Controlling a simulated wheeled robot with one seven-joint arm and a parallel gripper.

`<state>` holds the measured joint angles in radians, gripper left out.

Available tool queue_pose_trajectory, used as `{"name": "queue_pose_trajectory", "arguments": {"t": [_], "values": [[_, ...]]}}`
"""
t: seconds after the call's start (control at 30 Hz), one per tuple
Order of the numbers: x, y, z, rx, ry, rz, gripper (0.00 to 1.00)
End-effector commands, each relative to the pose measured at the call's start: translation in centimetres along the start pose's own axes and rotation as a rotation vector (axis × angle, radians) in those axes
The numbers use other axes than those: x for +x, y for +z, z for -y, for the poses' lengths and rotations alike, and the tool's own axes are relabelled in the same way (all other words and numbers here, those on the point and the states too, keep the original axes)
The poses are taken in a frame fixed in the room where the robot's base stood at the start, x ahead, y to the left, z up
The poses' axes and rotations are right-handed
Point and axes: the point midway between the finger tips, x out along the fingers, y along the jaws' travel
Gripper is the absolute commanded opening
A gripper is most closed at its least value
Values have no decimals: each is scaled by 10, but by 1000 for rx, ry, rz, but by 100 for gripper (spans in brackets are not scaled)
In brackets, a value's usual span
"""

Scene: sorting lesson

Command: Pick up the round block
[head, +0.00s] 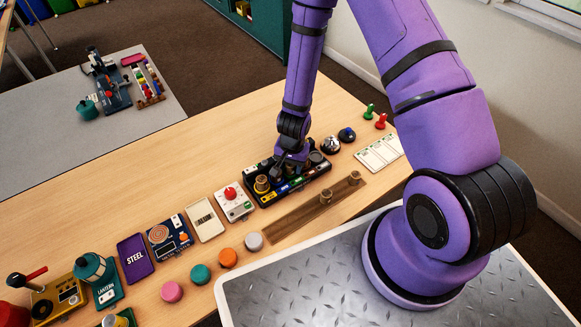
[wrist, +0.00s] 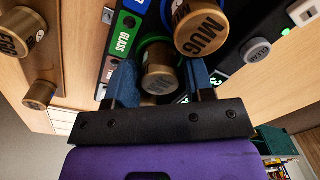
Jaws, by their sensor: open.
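Several round, brass-coloured cylinder blocks are in view. In the wrist view, one round block (wrist: 160,82) is between the two fingers of my gripper (wrist: 162,70). The fingers are apart on either side of it, and I cannot tell whether they touch it. A second block marked MUG (wrist: 200,27) is just beyond it to the right. In the head view, my gripper (head: 290,164) is low over the black sorting panel (head: 262,199). A brass block (head: 262,184) stands on the panel to its left. The block between the fingers is mostly hidden there.
A brown wooden rail (head: 295,215) in front holds two brass blocks (head: 326,195). The panel carries coloured labels, one reading GLASS (wrist: 123,40). The tabletop behind the panel is clear.

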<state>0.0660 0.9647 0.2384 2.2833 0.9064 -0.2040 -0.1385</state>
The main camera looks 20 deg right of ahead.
Motion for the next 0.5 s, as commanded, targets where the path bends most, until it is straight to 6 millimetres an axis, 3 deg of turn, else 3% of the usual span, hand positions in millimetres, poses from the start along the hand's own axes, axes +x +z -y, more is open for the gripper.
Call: {"name": "queue_pose_trajectory", "arguments": {"t": [0.03,0.17,0.5], "values": [[0,0,0,0,0,0,42],[0,0,0,0,0,0,13],[-1,0,0,0,0,-1,12]]}}
